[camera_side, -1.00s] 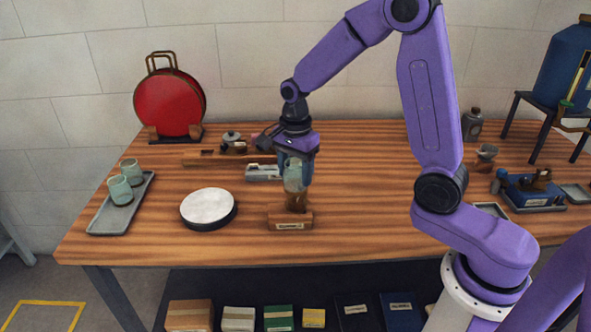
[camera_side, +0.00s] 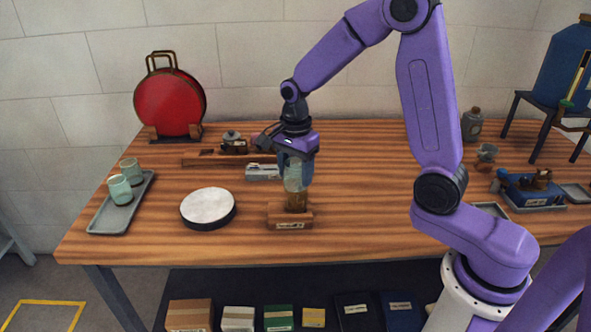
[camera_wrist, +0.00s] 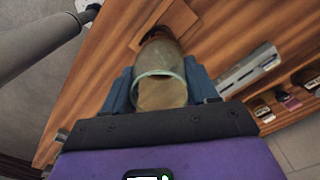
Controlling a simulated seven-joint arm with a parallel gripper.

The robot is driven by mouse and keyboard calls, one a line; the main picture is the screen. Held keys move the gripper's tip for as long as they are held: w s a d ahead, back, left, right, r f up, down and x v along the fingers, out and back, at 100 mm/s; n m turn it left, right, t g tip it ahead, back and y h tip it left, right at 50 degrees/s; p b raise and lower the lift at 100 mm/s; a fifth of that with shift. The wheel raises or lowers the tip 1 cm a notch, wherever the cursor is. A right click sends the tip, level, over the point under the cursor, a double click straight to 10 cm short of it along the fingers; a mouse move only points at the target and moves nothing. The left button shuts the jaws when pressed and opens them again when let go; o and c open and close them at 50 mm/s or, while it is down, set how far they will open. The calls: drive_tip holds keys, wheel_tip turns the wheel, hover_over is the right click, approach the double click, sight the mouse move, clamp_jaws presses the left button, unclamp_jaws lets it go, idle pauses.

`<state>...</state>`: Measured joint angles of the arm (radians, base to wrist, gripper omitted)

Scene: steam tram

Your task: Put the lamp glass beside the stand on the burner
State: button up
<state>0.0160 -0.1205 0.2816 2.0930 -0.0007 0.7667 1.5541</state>
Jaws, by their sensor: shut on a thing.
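The lamp glass (camera_side: 294,178) is a clear, greenish, upright tube. My gripper (camera_side: 295,172) is shut on it, with its blue fingers on either side. In the wrist view the glass (camera_wrist: 160,75) stands between the fingers (camera_wrist: 160,90), its open rim towards the camera. The glass is directly over the brown-gold burner (camera_side: 297,201), which sits on the wooden stand (camera_side: 290,222) with a pale label. The lower end of the glass meets the burner's top in the side view; I cannot tell whether it is fully seated. The fingers hide part of the glass.
A grey tray (camera_side: 108,222) with two greenish glasses (camera_side: 120,190) lies at the left. A round white-topped disc (camera_side: 208,206) is left of the stand. A grey metal thing (camera_side: 262,172) lies behind.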

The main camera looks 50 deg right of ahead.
sight(295, 187)
drive_tip(key=shift+f, duration=2.55)
idle(1.0)
drive_tip(key=o, duration=1.2)
drive_tip(key=shift+c, duration=0.2)
drive_tip(key=shift+r, duration=0.1)
wheel_tip(295, 187, up, 17)
drive_tip(key=shift+r, duration=0.15)
